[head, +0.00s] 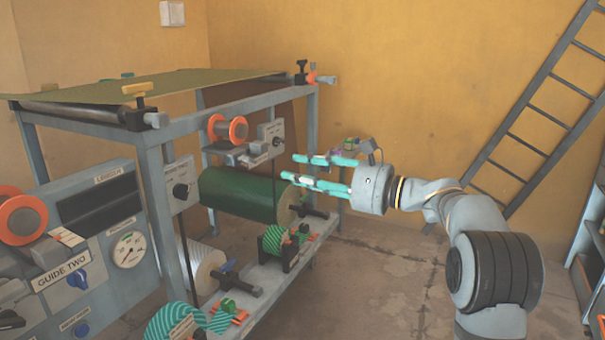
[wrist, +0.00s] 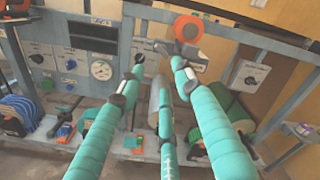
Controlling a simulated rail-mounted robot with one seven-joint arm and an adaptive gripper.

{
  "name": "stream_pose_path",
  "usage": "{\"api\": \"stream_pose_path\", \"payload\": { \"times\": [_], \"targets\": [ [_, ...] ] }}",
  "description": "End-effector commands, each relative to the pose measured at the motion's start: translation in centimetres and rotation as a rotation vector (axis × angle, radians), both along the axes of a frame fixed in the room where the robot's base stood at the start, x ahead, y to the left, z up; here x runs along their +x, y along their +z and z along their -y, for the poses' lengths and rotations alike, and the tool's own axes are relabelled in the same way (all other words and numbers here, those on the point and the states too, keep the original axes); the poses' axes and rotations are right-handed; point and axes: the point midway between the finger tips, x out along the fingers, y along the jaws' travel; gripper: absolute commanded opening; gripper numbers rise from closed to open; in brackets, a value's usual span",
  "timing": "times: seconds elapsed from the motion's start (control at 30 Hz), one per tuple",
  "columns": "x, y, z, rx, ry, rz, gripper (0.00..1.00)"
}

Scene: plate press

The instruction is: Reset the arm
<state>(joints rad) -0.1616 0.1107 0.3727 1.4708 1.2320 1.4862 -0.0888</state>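My gripper (head: 290,168) is stretched out to the left in the head view, in the air in front of the press frame (head: 155,190). Its teal fingers are spread apart with nothing between them. In the wrist view the fingers (wrist: 160,75) reach up toward the press, two from the sides and one in the middle. My arm bends back from the gripper to the lower right of the head view. A large green roll (head: 235,195) lies in the frame behind and below the fingertips; it also shows in the wrist view (wrist: 228,128).
A control panel with a gauge (head: 128,250) and a blue knob (head: 78,280) stands at left. Striped rolls (head: 175,322) and a white roll (head: 203,265) sit on the lower shelf. A ladder (head: 535,110) leans at right. The floor (head: 385,280) below my arm looks clear.

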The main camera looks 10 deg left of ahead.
Motion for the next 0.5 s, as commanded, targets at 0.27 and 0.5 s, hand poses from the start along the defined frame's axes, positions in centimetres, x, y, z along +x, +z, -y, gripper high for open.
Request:
{"api": "stream_pose_path", "payload": {
  "times": [0.27, 0.5],
  "targets": [
    [0.0, 0.0, 0.2, 0.000, 0.000, 0.001, 0.34],
    [0.2, 0.0, -0.9, -0.001, 0.001, 0.003, 0.34]
  ]
}}
